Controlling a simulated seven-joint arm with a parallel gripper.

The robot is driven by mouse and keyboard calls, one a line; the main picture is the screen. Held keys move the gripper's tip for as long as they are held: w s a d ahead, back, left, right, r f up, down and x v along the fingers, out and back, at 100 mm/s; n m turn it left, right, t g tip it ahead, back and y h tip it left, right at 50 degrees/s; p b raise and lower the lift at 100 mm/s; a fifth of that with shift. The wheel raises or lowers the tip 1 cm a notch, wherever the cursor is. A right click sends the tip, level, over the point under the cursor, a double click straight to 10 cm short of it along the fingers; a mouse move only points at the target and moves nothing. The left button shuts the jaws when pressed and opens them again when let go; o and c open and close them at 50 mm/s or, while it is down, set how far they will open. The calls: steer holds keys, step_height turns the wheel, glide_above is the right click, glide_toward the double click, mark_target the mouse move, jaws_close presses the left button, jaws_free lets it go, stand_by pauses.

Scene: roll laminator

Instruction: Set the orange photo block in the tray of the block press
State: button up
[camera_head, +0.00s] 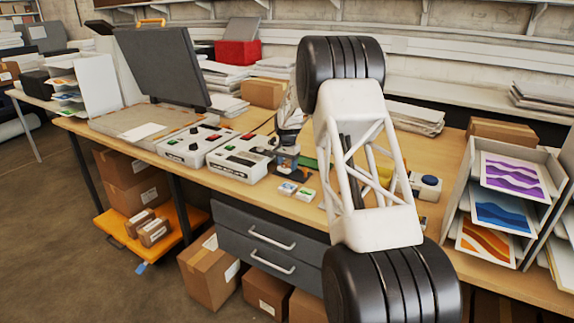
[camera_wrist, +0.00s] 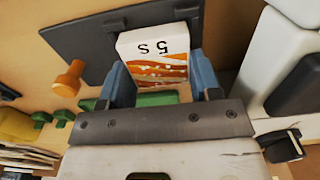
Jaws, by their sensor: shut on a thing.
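The orange photo block (camera_wrist: 153,58) is in the wrist view, white-edged with an orange wave picture and "5 S" printed on it. My gripper (camera_wrist: 157,77) is shut on it, a blue finger on each side. Behind the block lies a dark flat plate (camera_wrist: 85,45) beside an orange knob (camera_wrist: 70,77), which look like parts of the block press. The block hides the plate's middle, so I cannot tell whether they touch. In the head view, a small dark device (camera_head: 288,172) stands right of the white control boxes; I cannot make out the block there.
Two small photo blocks, one blue (camera_head: 287,188) and one green (camera_head: 305,194), lie near the bench's front edge. White control boxes (camera_head: 240,158) stand to their left. My arm covers the bench right of the device. A print rack (camera_head: 505,205) stands at the right.

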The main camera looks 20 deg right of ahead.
steer(key=shift+s+f, duration=0.15)
steer(key=shift+f, duration=0.5)
steer(key=o, duration=0.6)
steer(key=shift+f, duration=0.1)
steer(key=shift+o, duration=0.2)
steer(key=shift+s+f, duration=0.1)
steer(key=shift+r, duration=0.2)
steer(key=shift+w+r, duration=0.2)
steer(key=shift+r, duration=1.65)
steer(key=o, duration=0.6)
steer(key=shift+c, duration=0.2)
steer(key=shift+r, duration=0.15)
